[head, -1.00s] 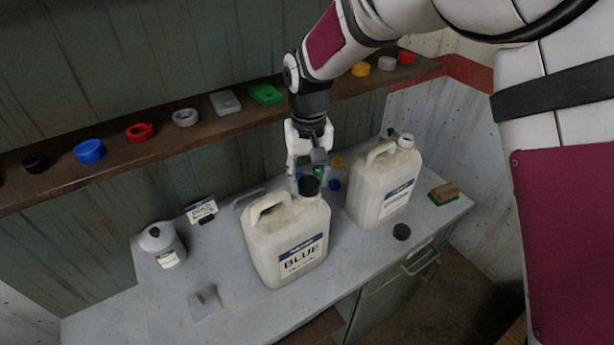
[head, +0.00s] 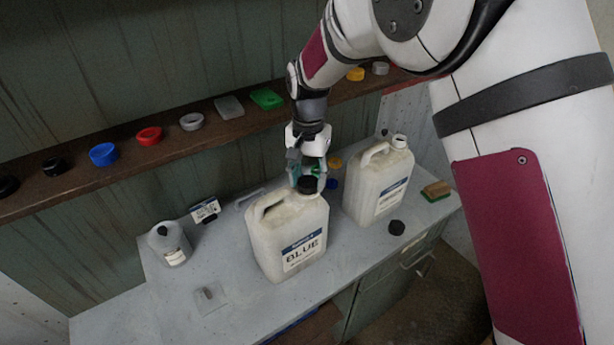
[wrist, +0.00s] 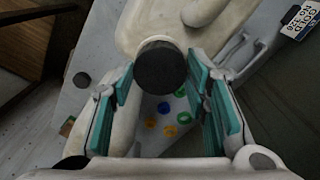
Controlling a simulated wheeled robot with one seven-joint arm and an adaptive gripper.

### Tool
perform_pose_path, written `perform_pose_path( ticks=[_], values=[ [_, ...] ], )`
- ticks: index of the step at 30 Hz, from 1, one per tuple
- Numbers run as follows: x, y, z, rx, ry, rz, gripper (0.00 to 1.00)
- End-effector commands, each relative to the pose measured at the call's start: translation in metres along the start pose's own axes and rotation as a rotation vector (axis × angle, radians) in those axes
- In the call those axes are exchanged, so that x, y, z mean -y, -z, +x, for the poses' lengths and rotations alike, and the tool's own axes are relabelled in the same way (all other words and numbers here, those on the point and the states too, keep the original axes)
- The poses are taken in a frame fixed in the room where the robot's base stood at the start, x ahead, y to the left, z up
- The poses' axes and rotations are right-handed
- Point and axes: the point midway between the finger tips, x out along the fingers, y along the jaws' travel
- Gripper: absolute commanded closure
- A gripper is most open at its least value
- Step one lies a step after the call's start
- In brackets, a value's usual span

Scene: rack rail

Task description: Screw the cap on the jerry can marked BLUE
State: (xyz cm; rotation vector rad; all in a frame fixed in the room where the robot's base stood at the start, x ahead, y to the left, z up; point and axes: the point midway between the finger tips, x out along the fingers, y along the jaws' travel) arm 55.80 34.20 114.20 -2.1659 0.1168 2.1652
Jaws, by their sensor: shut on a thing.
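The jerry can marked BLUE (head: 275,235) is off-white and stands upright on the bench; its pale body fills the top of the wrist view (wrist: 140,22). A black cap (head: 308,185) sits at its neck, and it shows as a dark disc in the wrist view (wrist: 160,66). My gripper (head: 308,176) is above the neck with its teal-padded fingers on either side of the cap, shut on it. The wrist view also shows my gripper (wrist: 163,76) around the cap. The neck's thread is hidden, so I cannot tell how tightly the cap sits.
A second off-white jerry can (head: 372,198) stands just right. A grey canister (head: 170,243) stands left. The shelf (head: 120,140) behind holds several coloured caps. Small coloured rings (wrist: 170,131) lie behind the cans.

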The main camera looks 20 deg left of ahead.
Motion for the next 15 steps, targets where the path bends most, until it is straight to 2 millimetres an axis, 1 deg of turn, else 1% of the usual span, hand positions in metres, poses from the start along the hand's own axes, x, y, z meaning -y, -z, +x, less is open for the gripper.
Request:
perform_pose_path(
  ticks=[1, 9, 12, 15],
  values=[
    [0.0013, -0.0022, -0.0007, 0.000, 0.000, 0.073, 0.72],
    [0.0015, -0.0011, 0.0003, 0.000, 0.001, 0.475, 0.72],
    [0.0017, -0.0013, 0.0003, 0.001, 0.001, 0.582, 0.72],
    [0.0012, -0.0009, 0.0004, 0.001, 0.001, 0.635, 0.72]
  ],
)
